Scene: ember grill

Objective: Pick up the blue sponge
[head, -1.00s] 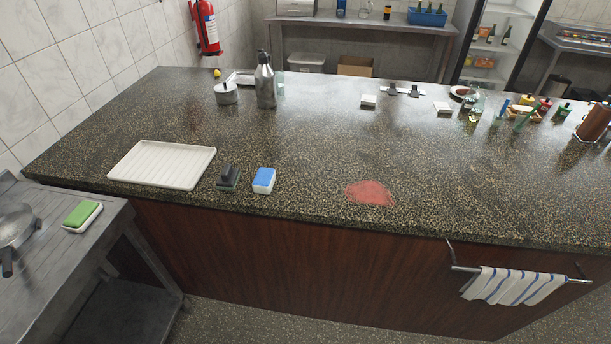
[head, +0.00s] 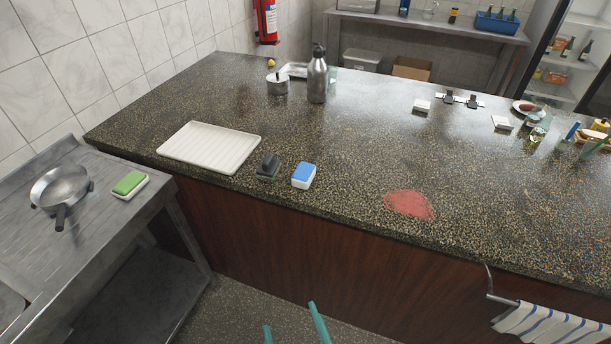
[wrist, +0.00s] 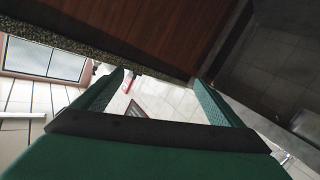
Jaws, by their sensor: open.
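The blue sponge (head: 304,172), blue on top with a white lower part, sits on the speckled counter (head: 350,130) near its front edge. My gripper (head: 293,325) shows its two green fingers at the bottom of the head view, below and in front of the counter, well apart from the sponge. In the wrist view my gripper (wrist: 160,88) is open with nothing between its fingers. The sponge is not visible in the wrist view.
A dark block (head: 269,167) stands just left of the sponge, and a white ribbed tray (head: 209,148) lies beyond it. A red patch (head: 409,205) marks the counter to the right. A green sponge (head: 128,183) and a pan (head: 61,187) are on the left metal table.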

